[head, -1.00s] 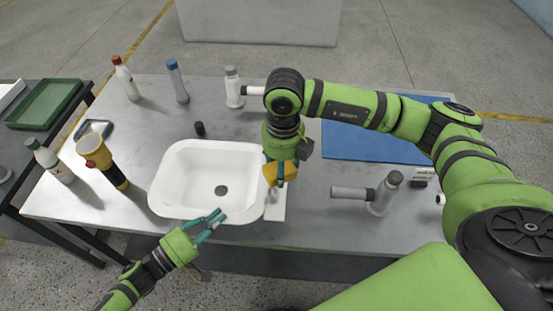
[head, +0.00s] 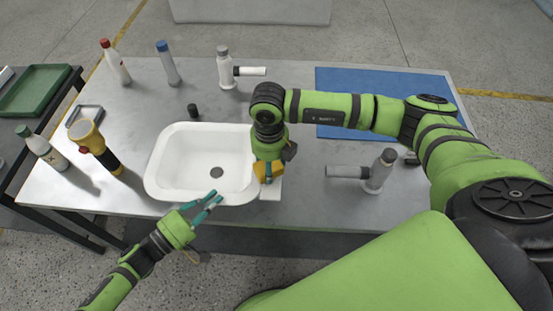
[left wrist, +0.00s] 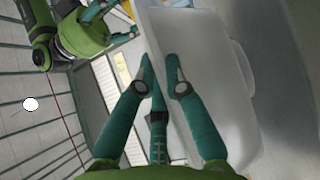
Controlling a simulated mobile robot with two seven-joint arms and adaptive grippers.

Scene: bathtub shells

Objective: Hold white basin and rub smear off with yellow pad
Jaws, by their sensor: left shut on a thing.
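The white basin (head: 170,165) sits on the grey table, with a dark drain hole in its floor. My left gripper (head: 213,198) is at the basin's front rim, its fingers closed on that rim. In the left wrist view the fingers (left wrist: 160,72) are close together beside the pale basin wall (left wrist: 215,60). My right gripper (head: 267,178) points down at the basin's right edge. It is shut on the yellow pad (head: 262,170). I cannot tell whether the pad touches the basin. I cannot make out the smear.
A yellow flashlight (head: 95,145), a white bottle (head: 42,147) and a small black cap (head: 193,110) are left of or behind the basin. Bottles stand along the back edge. A blue mat (head: 385,95) and a grey-capped bottle (head: 380,170) are to the right.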

